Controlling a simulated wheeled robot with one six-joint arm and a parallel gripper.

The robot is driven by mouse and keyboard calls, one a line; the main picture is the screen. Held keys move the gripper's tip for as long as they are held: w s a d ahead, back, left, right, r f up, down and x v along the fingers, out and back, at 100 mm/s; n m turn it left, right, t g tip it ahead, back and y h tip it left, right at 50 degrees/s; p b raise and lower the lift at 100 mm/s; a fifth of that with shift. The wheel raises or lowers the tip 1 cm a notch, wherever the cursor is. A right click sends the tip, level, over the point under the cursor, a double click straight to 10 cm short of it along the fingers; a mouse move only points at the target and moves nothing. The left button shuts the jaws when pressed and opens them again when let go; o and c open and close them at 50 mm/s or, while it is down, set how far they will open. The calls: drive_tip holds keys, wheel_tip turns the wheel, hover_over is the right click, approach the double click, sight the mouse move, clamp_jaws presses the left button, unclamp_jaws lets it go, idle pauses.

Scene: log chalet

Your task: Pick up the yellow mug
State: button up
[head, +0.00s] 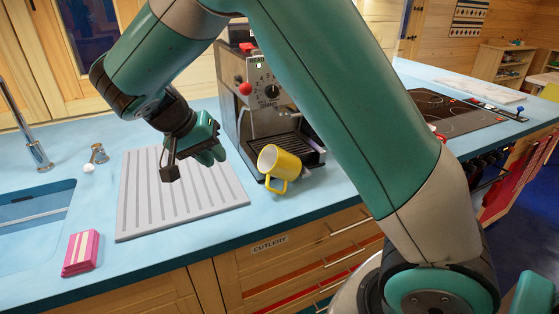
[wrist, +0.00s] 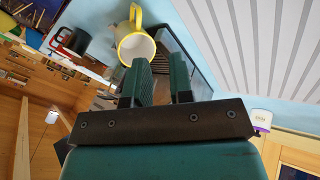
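The yellow mug (head: 290,169), with a white inside, is at the front of the coffee machine by its drip tray. It looks tilted, with its mouth towards the upper left and its handle towards the front. I cannot tell whether it rests on the tray's edge or the counter. In the wrist view the mug (wrist: 137,47) shows just beyond the fingertips, its handle at the top. My gripper (head: 211,155) is above the grey ridged mat, left of the mug. In the wrist view its green fingers (wrist: 159,68) are apart with nothing between them.
The coffee machine (head: 263,95) stands behind the mug. The ridged mat (head: 150,213) lies flat to the left. A pink box (head: 81,253), a small metal pot (head: 98,153) and the sink (head: 35,215) are farther left. A dark hob (head: 445,113) lies to the right.

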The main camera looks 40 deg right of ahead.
drive_tip(key=w+f+m+h, duration=0.1)
drive_tip(key=m, duration=0.2)
drive_tip(key=m+g+h, duration=0.2)
drive_tip(key=m, duration=0.3)
approach(268, 188)
drive_tip(key=x, duration=0.4)
drive_tip(key=shift+w+d+f, duration=0.1)
drive_tip(key=shift+w+f, duration=0.05)
drive_tip(key=shift+f, duration=0.2)
drive_tip(key=shift+p+x, duration=1)
drive_tip(key=shift+x, duration=1.9)
drive_tip(key=shift+r, duration=0.1)
clamp_jaws()
